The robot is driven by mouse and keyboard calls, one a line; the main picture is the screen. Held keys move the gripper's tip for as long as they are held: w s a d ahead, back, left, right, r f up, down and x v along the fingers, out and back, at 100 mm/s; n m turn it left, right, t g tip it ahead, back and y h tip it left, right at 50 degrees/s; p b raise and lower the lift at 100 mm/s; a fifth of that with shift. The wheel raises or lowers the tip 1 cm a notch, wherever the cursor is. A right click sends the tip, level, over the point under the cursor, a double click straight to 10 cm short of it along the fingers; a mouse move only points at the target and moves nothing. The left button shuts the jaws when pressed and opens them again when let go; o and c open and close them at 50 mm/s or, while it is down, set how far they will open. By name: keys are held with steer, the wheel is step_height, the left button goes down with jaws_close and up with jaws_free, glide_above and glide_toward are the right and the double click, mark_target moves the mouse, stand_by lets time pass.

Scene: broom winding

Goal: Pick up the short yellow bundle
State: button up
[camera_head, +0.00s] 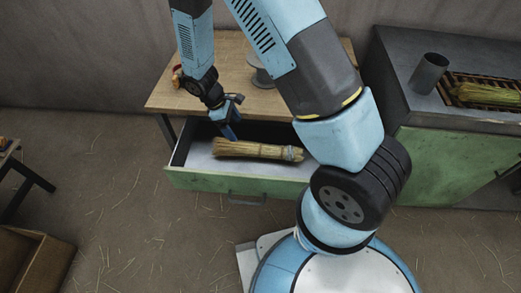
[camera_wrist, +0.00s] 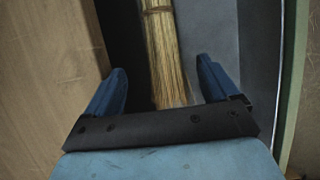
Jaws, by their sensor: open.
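The short yellow bundle (camera_head: 250,149) lies in an open drawer (camera_head: 215,182) under the wooden table. Its right end has a pale binding. In the wrist view the bundle (camera_wrist: 166,55) runs up from between my fingers, with a band across it near the top. My gripper (camera_head: 230,132) is open at the bundle's left end, inside the drawer's left part. In the wrist view my gripper (camera_wrist: 160,85) has one blue finger on each side of the bundle's near end, with gaps on both sides. I cannot tell how high the fingers are above the drawer floor.
The wooden tabletop (camera_head: 165,95) overhangs the drawer's back. A grey spool-like object (camera_head: 261,77) stands on it. At right is a grey-topped green cabinet (camera_head: 450,170) with a metal cup (camera_head: 428,73) and a longer green-yellow bundle (camera_head: 487,94). A wooden crate (camera_head: 35,260) sits at lower left.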

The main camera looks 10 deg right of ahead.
mark_target(241, 144)
step_height(241, 144, down, 6)
steer(key=shift+r, duration=0.1)
steer(key=shift+x, duration=3.75)
steer(key=shift+c, duration=0.2)
steer(key=c, duration=1)
steer(key=shift+c, duration=0.2)
